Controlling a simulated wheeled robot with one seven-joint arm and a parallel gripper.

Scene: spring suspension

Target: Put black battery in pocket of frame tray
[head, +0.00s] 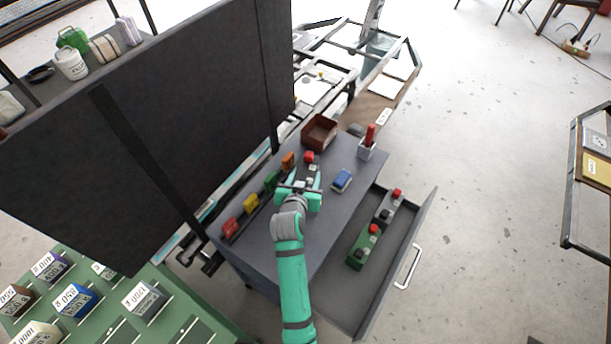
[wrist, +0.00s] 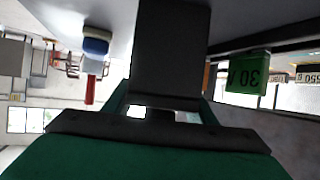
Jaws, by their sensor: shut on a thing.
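My gripper (head: 302,188) is over the grey table and shut on a black battery. The black battery (wrist: 170,45) fills the middle of the wrist view, between the green fingers (wrist: 163,105). In the head view a red cap (head: 309,156) shows just beyond the fingers, apparently on the held battery. I cannot tell whether the battery touches the table. An open grey drawer tray (head: 345,311) at the right holds a green block (head: 363,247) and a grey-black block (head: 387,209), both with red caps. I cannot tell which part is the frame tray's pocket.
A blue block (head: 342,180), a brown box (head: 319,131) and a red-handled tool in a cup (head: 367,148) stand on the table. A dark panel (head: 150,110) rises at left.

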